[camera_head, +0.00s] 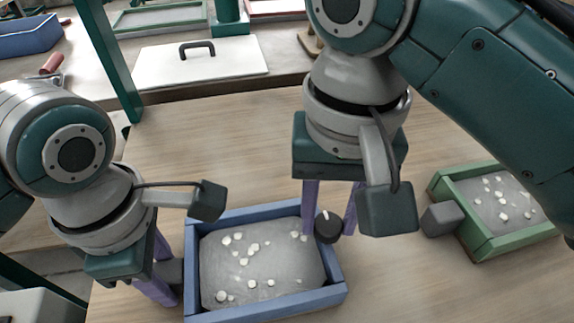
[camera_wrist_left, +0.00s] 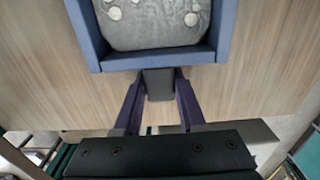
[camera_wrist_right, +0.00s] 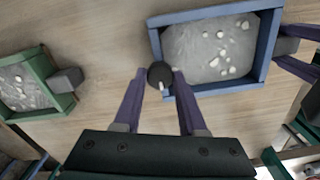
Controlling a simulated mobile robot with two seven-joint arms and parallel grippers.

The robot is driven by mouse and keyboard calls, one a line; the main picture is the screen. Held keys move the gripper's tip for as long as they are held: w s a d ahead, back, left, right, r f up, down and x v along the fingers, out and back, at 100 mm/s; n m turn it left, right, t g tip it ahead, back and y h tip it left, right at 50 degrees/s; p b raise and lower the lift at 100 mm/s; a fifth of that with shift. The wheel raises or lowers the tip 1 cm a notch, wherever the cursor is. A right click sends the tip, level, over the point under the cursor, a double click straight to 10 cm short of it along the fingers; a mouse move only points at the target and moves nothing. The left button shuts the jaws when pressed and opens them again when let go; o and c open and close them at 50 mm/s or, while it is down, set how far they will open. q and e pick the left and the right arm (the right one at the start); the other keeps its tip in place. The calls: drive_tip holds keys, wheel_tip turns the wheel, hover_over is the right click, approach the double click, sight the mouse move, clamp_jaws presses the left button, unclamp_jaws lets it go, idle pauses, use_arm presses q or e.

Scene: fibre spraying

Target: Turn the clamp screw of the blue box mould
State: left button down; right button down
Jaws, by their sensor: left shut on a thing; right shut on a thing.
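The blue box mould (camera_head: 270,309) stands on the wooden table, filled with grey material dotted with white lumps. Its clamp screw (camera_head: 327,230) is a round black knob with a pale pointer mark, at the mould's right side in the head view. My right gripper (camera_wrist_right: 161,74) is shut on the clamp screw from above, one finger on each side. My left gripper (camera_wrist_left: 157,80) is shut on the grey block (camera_wrist_left: 158,88) on the mould's opposite side. In the head view that block is partly hidden by the left fingers.
A green box mould (camera_head: 482,248) with a grey side block (camera_head: 441,219) stands to the right. A white board with a black handle (camera_head: 203,70) lies behind the wooden table (camera_head: 225,140). A green post (camera_head: 112,60) rises at the table's back left.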

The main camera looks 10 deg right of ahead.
sight(329, 221)
drive_tip(key=shift+c, duration=2.3)
unclamp_jaws()
wheel_tip(329, 221, up, 12)
use_arm(q)
drive_tip(key=shift+c, duration=2)
unclamp_jaws()
